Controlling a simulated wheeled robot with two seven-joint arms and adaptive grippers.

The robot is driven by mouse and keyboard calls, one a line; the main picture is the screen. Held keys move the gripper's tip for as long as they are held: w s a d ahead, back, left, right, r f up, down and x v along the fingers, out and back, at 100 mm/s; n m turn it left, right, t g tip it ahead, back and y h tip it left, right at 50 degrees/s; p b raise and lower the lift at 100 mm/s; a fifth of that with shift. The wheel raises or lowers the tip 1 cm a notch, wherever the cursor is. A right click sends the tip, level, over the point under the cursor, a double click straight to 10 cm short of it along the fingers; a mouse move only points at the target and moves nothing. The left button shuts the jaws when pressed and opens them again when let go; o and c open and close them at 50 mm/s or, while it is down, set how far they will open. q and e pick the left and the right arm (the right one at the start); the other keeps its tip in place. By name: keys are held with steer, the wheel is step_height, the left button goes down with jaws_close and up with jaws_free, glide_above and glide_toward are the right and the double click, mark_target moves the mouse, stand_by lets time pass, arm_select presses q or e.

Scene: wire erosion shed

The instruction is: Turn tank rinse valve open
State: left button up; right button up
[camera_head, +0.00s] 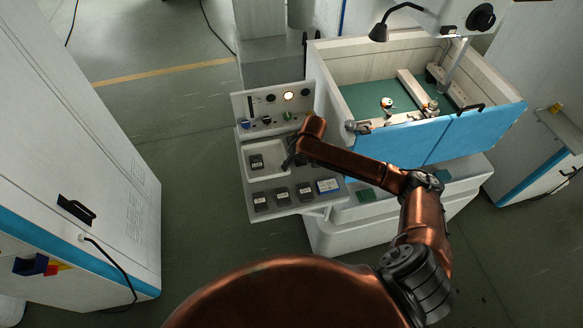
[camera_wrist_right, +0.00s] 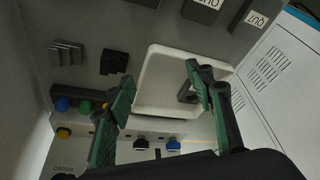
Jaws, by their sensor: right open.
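A sloped control panel (camera_head: 268,106) stands behind the console shelf, with small knobs, a dark slot and a lit round lamp. A blue knob (camera_head: 245,124) is at its lower left; a blue knob also shows in the right wrist view (camera_wrist_right: 173,145). I cannot tell which control is the tank rinse valve. My right gripper (camera_head: 289,160) hangs over the shelf in front of the panel. In the right wrist view my right gripper (camera_wrist_right: 160,76) is open and empty, its green-padded fingers apart above a white recessed tray (camera_wrist_right: 153,62). My left gripper is not in view.
Several dark labelled blocks (camera_head: 283,195) line the shelf's front. A dark block (camera_head: 257,161) sits in the white tray. The open machine tank with blue doors (camera_head: 440,137) stands right of the panel. A white cabinet (camera_head: 90,150) is at the left, with clear floor between.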

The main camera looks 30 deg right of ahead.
steer(key=shift+s+a+f, duration=0.6)
steer(key=shift+s, duration=0.05)
